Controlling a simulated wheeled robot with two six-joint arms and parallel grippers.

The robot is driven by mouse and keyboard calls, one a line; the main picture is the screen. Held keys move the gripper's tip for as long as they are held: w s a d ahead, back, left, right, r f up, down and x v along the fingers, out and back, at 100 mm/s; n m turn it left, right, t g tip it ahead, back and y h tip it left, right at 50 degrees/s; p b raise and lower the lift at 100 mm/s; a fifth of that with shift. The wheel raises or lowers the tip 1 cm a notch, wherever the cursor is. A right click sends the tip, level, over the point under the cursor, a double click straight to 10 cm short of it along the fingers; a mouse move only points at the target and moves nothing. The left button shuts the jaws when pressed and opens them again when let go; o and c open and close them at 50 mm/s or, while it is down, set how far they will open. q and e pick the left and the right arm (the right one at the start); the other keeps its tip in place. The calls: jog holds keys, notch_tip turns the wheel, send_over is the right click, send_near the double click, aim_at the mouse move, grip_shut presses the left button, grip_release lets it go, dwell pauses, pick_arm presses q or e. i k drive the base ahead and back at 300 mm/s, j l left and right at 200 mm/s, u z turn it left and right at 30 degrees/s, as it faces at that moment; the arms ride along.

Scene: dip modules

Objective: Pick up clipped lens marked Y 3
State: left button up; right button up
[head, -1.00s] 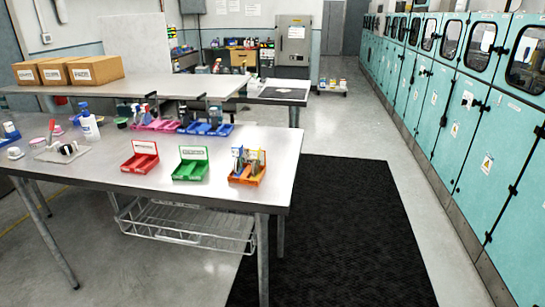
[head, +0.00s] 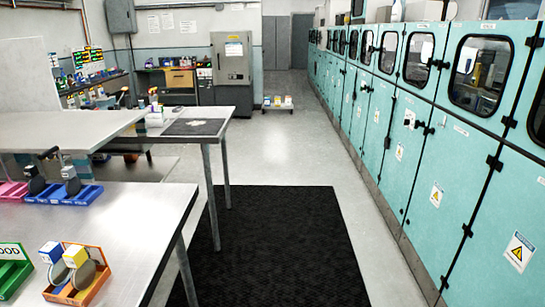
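No lens marked Y 3 can be made out in the head view. On the near table (head: 140,215), an orange tray (head: 97,284) holds grey round-ended items with a yellow tag (head: 75,256) and a white-and-blue tag (head: 51,252); their markings are too small to read. A green tray (head: 12,272) with a label ending in "OOD" is cut off at the left edge. Neither of my grippers is in view.
A blue tray (head: 85,194) and a pink tray (head: 12,190) with dark items stand at the table's far side. A black floor mat (head: 270,245) lies right of the table. Teal cabinets (head: 400,130) line the right side. The aisle between is clear.

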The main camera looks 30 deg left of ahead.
aim_at(59, 274)
jog(key=i+u, duration=0.75)
jog(key=i+l+u, duration=0.2)
jog(key=u, duration=0.2)
jog(key=i+l+u, duration=0.35)
jog(key=i+j, duration=0.05)
jog(key=i, duration=0.05)
